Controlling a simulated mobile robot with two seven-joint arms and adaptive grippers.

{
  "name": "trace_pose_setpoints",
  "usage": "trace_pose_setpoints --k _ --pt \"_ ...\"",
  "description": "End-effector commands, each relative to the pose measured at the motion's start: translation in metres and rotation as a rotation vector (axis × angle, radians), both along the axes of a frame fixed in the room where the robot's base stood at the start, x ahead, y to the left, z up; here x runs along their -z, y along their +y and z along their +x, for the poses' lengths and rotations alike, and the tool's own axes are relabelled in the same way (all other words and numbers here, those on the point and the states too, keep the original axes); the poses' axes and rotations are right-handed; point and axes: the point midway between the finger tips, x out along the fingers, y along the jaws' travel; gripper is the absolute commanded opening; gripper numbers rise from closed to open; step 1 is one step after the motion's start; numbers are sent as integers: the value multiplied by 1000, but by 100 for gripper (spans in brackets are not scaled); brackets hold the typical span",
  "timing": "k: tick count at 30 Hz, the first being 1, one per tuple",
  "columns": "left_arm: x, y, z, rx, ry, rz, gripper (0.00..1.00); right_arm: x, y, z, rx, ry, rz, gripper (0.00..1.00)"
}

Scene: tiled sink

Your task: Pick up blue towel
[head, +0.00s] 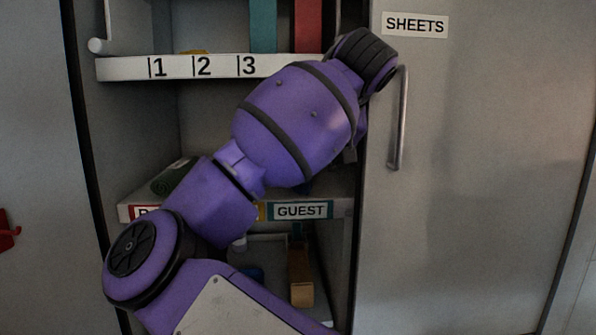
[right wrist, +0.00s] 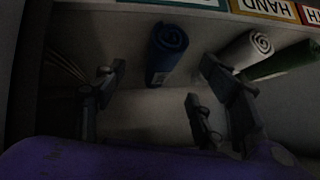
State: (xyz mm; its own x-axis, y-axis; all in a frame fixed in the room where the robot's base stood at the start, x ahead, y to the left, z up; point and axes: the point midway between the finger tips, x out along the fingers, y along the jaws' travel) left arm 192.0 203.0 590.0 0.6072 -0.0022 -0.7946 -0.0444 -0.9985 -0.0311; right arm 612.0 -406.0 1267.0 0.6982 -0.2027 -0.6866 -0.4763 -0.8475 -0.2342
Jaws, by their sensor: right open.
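The blue towel (right wrist: 168,48) is a tight roll lying on a shelf, in the upper middle of the right wrist view. In the head view I cannot make it out behind my purple right arm. My right gripper (right wrist: 162,82) is open, its fingers spread to either side of the line to the blue towel. The towel appears beyond the fingertips, and nothing is held between them. In the head view my right arm reaches into the cabinet and the gripper is hidden. My left gripper is not in view.
White (right wrist: 257,46) and green (right wrist: 283,63) rolled towels lie beside the blue one. The shelf edge carries a GUEST label (head: 301,211). A numbered shelf (head: 125,69) is above. The SHEETS door (head: 480,180) with its handle (head: 398,120) stands right of the opening.

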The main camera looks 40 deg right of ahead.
Motion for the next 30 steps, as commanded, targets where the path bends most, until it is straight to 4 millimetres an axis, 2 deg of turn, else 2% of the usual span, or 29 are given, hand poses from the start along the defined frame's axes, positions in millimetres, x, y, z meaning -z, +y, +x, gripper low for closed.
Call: trace_pose_setpoints --k 7,15,25,30 --pt "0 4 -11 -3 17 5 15 19 -5 20 0 5 0 64" --pt "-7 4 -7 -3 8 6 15 41 -11 51 1 4 -1 64" --pt "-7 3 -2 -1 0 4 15 47 -13 57 1 1 1 64" --pt "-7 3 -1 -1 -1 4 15 47 -12 57 1 2 1 43"
